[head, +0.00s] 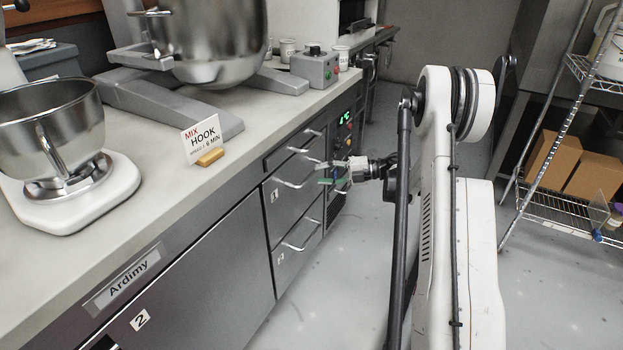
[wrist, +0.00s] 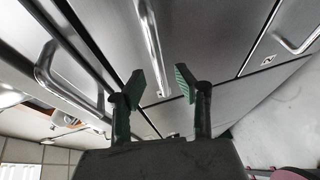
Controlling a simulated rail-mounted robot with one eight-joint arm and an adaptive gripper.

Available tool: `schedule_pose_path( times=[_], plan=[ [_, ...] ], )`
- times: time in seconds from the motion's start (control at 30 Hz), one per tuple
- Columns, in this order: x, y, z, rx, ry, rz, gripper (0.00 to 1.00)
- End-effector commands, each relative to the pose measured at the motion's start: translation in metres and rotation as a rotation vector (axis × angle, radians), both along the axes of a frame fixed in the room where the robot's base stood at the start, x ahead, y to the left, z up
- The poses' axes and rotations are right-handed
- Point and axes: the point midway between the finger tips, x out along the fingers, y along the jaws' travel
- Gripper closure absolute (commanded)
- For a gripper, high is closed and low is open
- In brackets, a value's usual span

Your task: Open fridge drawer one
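The drawer labelled 1 (head: 285,205) is in the grey counter unit in the head view and looks shut. Its bar handle (head: 290,184) crosses its upper front. My gripper (head: 333,174) is beside the right part of this drawer, near the handle's right end. In the wrist view my gripper (wrist: 160,86) is open and empty, with green finger pads apart. A silvery bar handle (wrist: 150,40) runs ahead, its near end appearing between the fingertips. I see no grasp; whether the fingers are level with the bar in depth is unclear.
A handle above (head: 306,140) and a lower drawer's handle (head: 302,238) are close by. A control panel with a green display (head: 344,119) is beyond the drawers. Mixers and a MIX HOOK sign (head: 201,140) stand on the counter. Floor (head: 345,290) before the drawers is clear.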

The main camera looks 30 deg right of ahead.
Motion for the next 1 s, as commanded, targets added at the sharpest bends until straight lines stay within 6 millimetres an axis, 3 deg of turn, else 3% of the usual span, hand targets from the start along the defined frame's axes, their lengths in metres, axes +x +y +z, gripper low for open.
schedule_pose_path(
  times=[0.1,0.3,0.67,0.9,1.0],
  plan=[
    [0.01,0.016,-0.005,0.0,0.0,0.002,0.69],
    [0.02,0.029,-0.007,-0.001,-0.001,0.0,0.69],
    [0.022,0.032,-0.007,0.0,0.0,-0.001,0.69],
    [0.022,0.032,-0.007,0.0,0.0,-0.001,1.0],
    [0.022,0.032,-0.007,0.0,0.0,-0.001,1.0]
  ],
)
